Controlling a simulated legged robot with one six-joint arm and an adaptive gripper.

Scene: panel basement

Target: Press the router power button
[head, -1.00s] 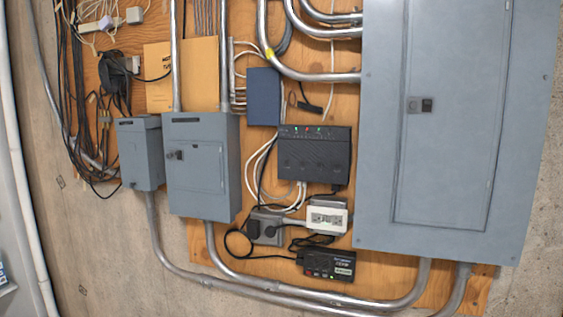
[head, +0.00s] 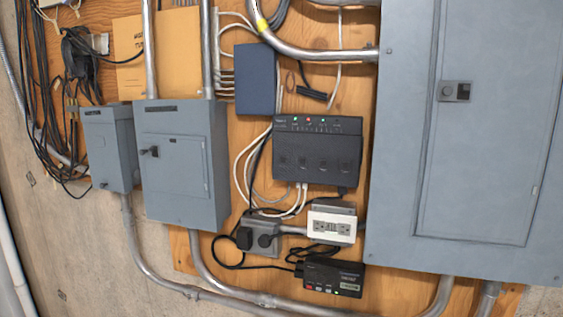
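A black router-like box (head: 318,155) is mounted on the plywood in the middle of the head view, with small green and red lights along its top edge. White and black cables leave its bottom edge. A smaller black device (head: 331,278) sits lower down, slightly tilted, with a pale label and a row of small red, white and green buttons or lights on its lower front edge. I cannot tell from this view which control is the power button. My gripper is not in view.
A large grey electrical panel (head: 400,190) fills the right side. Two smaller grey boxes (head: 183,205) are on the left. Metal conduit (head: 235,296) runs below the devices. A white outlet (head: 331,222) and a grey outlet box with black plugs (head: 259,238) sit between the devices.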

